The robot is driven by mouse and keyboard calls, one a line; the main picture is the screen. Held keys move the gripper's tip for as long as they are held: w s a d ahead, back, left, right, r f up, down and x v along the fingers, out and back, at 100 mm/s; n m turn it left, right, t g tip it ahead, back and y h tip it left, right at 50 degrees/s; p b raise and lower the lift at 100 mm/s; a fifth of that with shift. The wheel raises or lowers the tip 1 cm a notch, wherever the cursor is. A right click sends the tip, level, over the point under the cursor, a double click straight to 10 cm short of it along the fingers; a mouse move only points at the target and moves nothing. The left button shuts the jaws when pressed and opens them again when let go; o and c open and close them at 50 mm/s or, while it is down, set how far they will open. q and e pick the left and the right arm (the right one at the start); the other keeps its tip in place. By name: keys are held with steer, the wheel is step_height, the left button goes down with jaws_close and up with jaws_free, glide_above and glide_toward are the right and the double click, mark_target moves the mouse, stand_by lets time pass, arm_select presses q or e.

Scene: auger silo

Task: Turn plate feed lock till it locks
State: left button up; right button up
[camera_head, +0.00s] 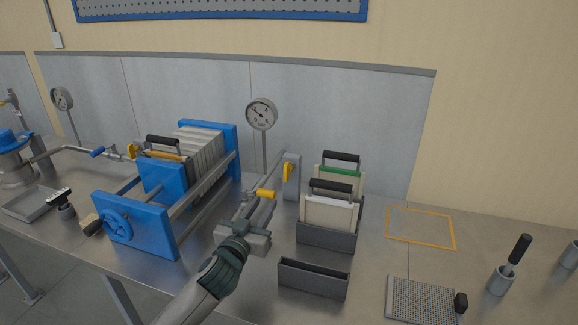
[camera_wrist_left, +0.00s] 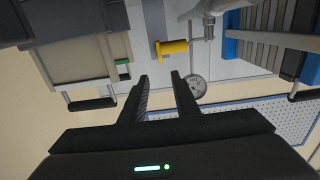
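A yellow handle (camera_head: 266,193) sticks out sideways from the grey pipe valve in the middle of the bench; no label shows whether this is the plate feed lock. It also shows in the left wrist view (camera_wrist_left: 174,47), just beyond the fingertips. A second yellow lever (camera_head: 288,172) hangs on a grey post to its right. My left gripper (camera_head: 237,245) is below and in front of the first handle, apart from it. In the left wrist view its two dark fingers (camera_wrist_left: 159,76) are spread with nothing between them. My right gripper is not in view.
A blue filter press (camera_head: 137,228) stands to the left, a pressure gauge (camera_head: 261,114) behind. A grey rack (camera_head: 328,237) of framed plates and an empty grey tray (camera_head: 313,279) are to the right. An orange-outlined area (camera_head: 421,227) of the bench is clear.

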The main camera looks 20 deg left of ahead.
mark_target(285, 170)
arm_select(q)
steer(key=shift+w+r, duration=0.1)
steer(key=shift+w, duration=0.2)
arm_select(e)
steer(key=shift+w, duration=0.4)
arm_select(q)
steer(key=shift+s+r, duration=0.1)
steer(key=shift+s, duration=0.05)
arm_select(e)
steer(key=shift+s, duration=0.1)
